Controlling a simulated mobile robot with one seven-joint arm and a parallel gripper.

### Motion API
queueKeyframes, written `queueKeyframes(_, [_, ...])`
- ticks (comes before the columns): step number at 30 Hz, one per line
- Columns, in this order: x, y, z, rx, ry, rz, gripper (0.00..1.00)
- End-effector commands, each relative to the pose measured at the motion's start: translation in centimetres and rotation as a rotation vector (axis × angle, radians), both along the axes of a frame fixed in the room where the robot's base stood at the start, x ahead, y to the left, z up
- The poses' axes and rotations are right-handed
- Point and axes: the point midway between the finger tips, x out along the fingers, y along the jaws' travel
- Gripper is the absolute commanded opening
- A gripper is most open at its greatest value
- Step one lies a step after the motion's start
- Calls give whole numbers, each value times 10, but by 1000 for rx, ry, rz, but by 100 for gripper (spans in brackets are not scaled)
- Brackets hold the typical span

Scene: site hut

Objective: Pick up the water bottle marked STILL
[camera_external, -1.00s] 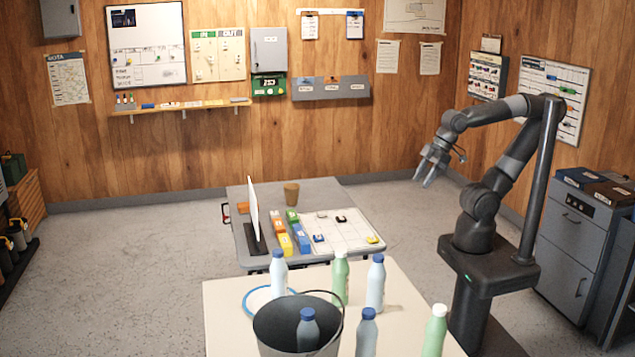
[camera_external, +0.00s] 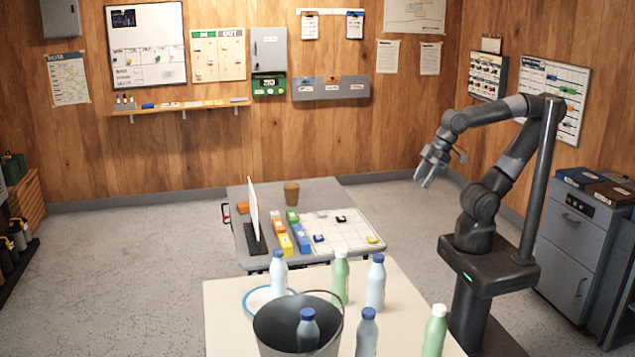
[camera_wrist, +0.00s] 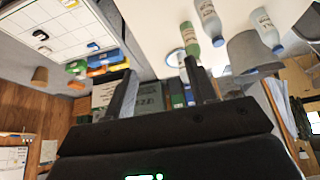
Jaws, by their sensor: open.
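Several bottles stand on the cream table in the external view. Blue-capped pale ones are at the back left (camera_external: 278,277), back right (camera_external: 376,288) and front (camera_external: 367,336). Another blue-capped bottle (camera_external: 307,334) appears to be inside the grey bucket. Two are green, one at the back (camera_external: 341,279) and one at the right (camera_external: 434,335). I cannot read which is marked STILL. My gripper (camera_external: 424,180) is open and empty, raised well away from the bottles. In the wrist view, a green bottle (camera_wrist: 188,38) and pale bottles (camera_wrist: 208,20) (camera_wrist: 265,28) appear beyond my open fingers (camera_wrist: 160,88).
The grey bucket (camera_external: 265,325) stands at the front of the cream table (camera_external: 225,320). A blue-rimmed plate (camera_external: 250,302) lies at its back left. Behind, a grey table (camera_external: 325,190) holds a brown cup (camera_external: 291,188), colored boxes and a white board (camera_external: 340,227).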

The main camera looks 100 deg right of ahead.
Motion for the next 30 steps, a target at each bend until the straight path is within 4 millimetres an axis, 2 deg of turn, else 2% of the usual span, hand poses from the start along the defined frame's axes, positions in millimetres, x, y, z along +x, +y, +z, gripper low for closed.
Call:
queueKeyframes(1, [0,0,0,0,0,0,53])
queueKeyframes(7, [0,0,0,0,0,0,68])
queueKeyframes(14, [1,0,0,0,0,1,68])
queueKeyframes(17, [9,4,4,3,4,9,68])
queueKeyframes(20, [29,12,11,7,13,27,68])
queueKeyframes(23, [58,25,19,12,24,51,68])
queueKeyframes(30, [133,74,27,21,47,107,68])
